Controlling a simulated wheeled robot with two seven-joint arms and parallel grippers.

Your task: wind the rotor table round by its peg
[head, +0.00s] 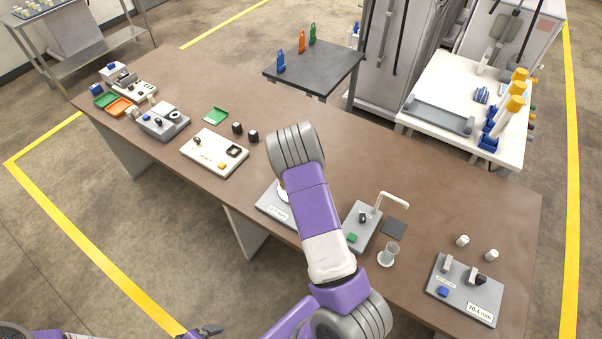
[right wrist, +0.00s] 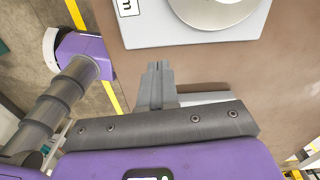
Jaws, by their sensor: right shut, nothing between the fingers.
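The rotor table, a pale round disc (right wrist: 215,8) on a light grey base plate (right wrist: 195,38), is cut off by the top edge of the right wrist view. In the head view its base plate (head: 272,208) is mostly hidden behind my right arm, with only a sliver of the disc beside the arm. The peg does not show in either view. My right gripper (right wrist: 158,66) is shut and empty, its fingertips just short of the base plate's near edge in the picture. My left gripper (head: 208,331) is at the bottom of the head view, away from the table top; its jaws are unclear.
A grey station with a white tap (head: 392,199) and a clear beaker (head: 388,254) stand right of my right arm. A white panel (head: 214,152) and dark cubes (head: 252,136) lie to its left. A grey gauge plate (head: 465,290) sits at the right end of the brown table (head: 330,135).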

